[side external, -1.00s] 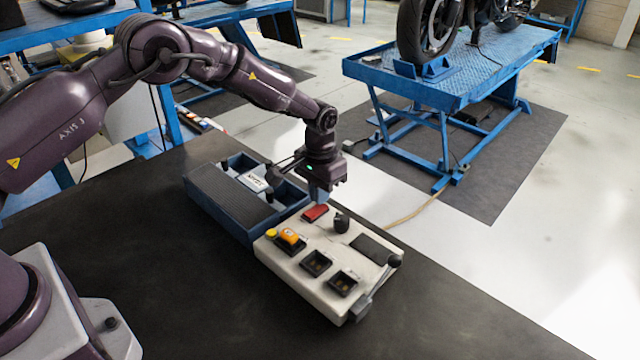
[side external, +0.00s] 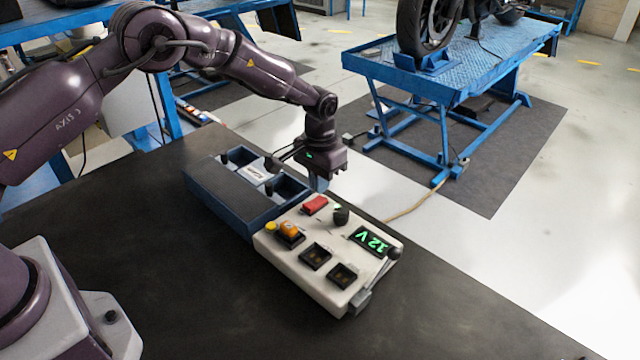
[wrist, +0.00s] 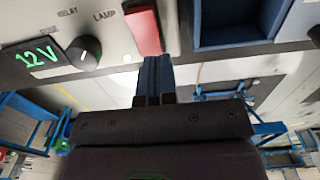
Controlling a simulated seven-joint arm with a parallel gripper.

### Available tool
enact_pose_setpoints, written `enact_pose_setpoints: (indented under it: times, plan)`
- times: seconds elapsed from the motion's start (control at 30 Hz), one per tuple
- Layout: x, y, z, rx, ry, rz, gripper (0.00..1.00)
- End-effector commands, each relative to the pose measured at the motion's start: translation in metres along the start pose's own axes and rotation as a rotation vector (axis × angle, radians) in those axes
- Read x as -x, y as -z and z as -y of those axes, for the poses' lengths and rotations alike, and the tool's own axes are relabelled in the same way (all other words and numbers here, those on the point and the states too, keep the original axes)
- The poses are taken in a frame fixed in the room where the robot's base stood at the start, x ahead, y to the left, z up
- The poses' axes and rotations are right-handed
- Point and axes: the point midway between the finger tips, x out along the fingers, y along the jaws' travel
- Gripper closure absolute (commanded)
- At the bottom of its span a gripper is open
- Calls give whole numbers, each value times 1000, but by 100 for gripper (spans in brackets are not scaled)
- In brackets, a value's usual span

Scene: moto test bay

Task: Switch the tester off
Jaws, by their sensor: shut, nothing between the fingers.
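The tester (side external: 338,243) is a pale box on the dark bench. Its display (side external: 371,241) is lit and reads 12 V in green, also in the wrist view (wrist: 35,54). The red rocker switch (side external: 315,205) sits at the tester's far edge; it shows large in the wrist view (wrist: 144,30). My gripper (side external: 319,187) is shut and empty, its fingertips just beyond the switch. In the wrist view the fingertips (wrist: 154,64) are right below the switch's end; I cannot tell whether they touch it.
A black knob (side external: 341,216), an orange block (side external: 288,229), a yellow button (side external: 270,226), two dark sockets and a lever (side external: 394,254) stand on the tester. A blue tray (side external: 222,215) adjoins it on the left. The bench front is clear. A blue motorcycle lift stands behind.

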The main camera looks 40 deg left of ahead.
Motion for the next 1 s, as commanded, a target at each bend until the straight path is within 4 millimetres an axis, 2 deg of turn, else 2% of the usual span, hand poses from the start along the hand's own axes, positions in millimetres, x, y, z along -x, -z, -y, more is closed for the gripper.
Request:
enact_pose_setpoints:
  times: [0.33,0.47,0.8,1.0]
  plan:
    - [3,1,0,0,0,-2,100]
    - [14,3,0,0,0,-4,100]
    - [88,13,0,0,0,-5,100]
    - [123,18,0,0,0,-4,100]
